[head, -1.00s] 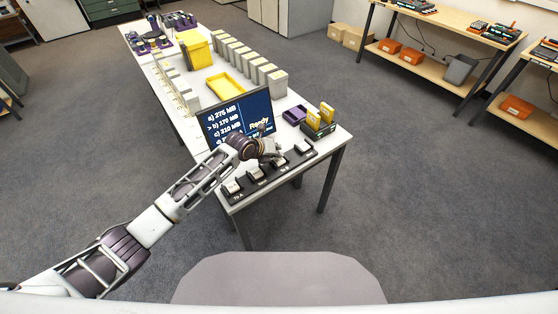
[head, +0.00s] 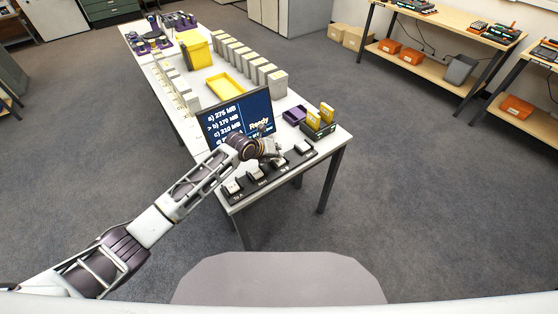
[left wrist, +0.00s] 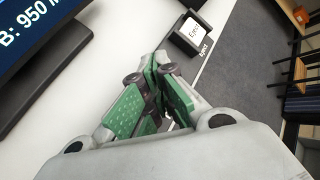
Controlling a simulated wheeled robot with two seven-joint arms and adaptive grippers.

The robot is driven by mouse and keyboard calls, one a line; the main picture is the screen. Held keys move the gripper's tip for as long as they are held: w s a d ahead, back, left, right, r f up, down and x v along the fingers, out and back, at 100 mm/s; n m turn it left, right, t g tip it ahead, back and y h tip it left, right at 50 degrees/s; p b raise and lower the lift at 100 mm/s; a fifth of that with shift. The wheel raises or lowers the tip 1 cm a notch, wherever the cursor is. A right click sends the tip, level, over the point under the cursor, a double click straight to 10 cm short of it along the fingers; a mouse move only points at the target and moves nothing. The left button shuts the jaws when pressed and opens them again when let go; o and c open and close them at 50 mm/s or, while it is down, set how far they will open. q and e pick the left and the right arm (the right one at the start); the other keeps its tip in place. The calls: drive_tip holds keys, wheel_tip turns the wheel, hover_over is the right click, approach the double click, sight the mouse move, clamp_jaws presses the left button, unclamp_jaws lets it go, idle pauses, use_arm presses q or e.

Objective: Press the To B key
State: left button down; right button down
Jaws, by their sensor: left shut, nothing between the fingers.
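A row of white keys on dark bases runs along the table's near edge in the head view. The nearest-left key (head: 232,187) appears labelled To A. The second key (head: 255,173) has a label too small to read surely. My left gripper (head: 278,157) is shut and empty, over the third key's place, partly hiding that key. In the left wrist view the shut green-padded fingers (left wrist: 158,68) are beside the Eject key (left wrist: 190,34), apart from it in the picture. The key under the fingers is hidden there. My right gripper is not in view.
A dark screen (head: 240,118) reading Ready stands just behind the keys, close to my left gripper. A purple container (head: 294,115) and a dark holder with yellow pieces (head: 319,129) are on the right. A yellow tray (head: 226,87) and a row of grey boxes (head: 270,78) are farther back.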

use_arm(q)
drive_tip(key=shift+f+b, duration=0.6)
drive_tip(key=shift+f, duration=0.4)
idle(1.2)
drive_tip(key=shift+r, duration=0.1)
idle(0.4)
drive_tip(key=shift+r+p, duration=0.7)
drive_tip(key=shift+r, duration=0.15)
drive_tip(key=shift+r, duration=0.1)
drive_tip(key=shift+r+p, duration=1.9)
drive_tip(key=shift+r, duration=0.55)
